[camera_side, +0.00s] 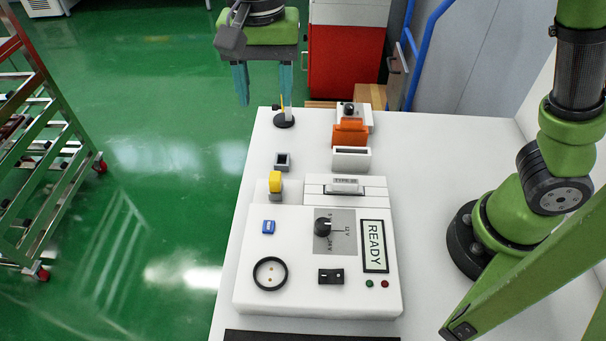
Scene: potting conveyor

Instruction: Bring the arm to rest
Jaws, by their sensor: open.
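My gripper (264,84) hangs at the top of the view, above the far left corner of the white table (440,135). Its two teal fingers point down and stand apart, with nothing seen between them. Its right finger overlaps in the picture with a small upright post on a round black base (284,120). I cannot tell whether they touch. My green arm rises from the right side of the table.
A white control panel (300,291) with a dial and a READY sign stands in front. Behind it are a yellow piece (275,181), a small grey socket (283,161) and an orange block (350,132) in a white holder. A rack (50,160) stands left on the green floor.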

